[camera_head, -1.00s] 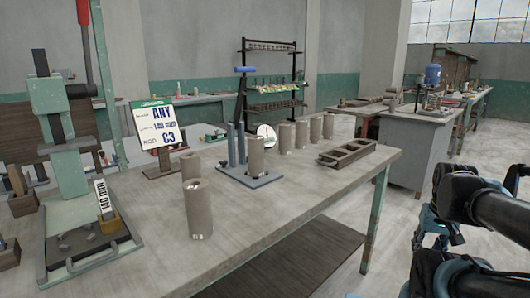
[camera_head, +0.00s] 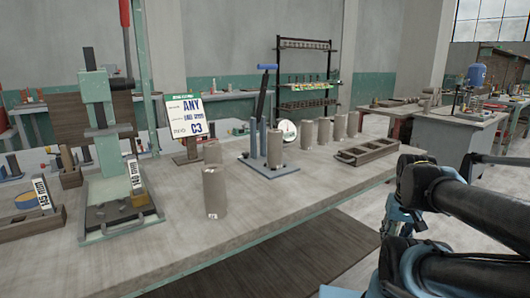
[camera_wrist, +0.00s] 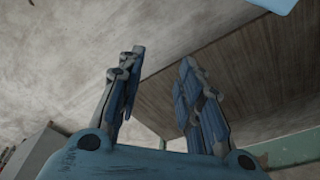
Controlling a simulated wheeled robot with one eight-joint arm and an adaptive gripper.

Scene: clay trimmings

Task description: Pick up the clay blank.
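Several grey-brown clay cylinders stand upright on the workbench. The nearest clay blank (camera_head: 214,192) stands alone near the front edge, with another cylinder (camera_head: 212,152) just behind it. One more cylinder (camera_head: 275,148) stands at the blue fixture (camera_head: 272,168), and a row of others (camera_head: 324,131) stands behind to the right. My gripper (camera_wrist: 162,58) is open and empty in the wrist view, its two blue fingers apart. No clay cylinder shows between them. In the head view my arm is at the right, off the bench's front side, well away from the blanks.
A green press (camera_head: 105,150) stands on the left of the bench (camera_head: 290,205), with a sign (camera_head: 186,115) behind. A brown slotted tray (camera_head: 367,151) lies at the bench's right end. The front middle of the bench top is clear. A brown panel (camera_wrist: 240,75) shows in the wrist view.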

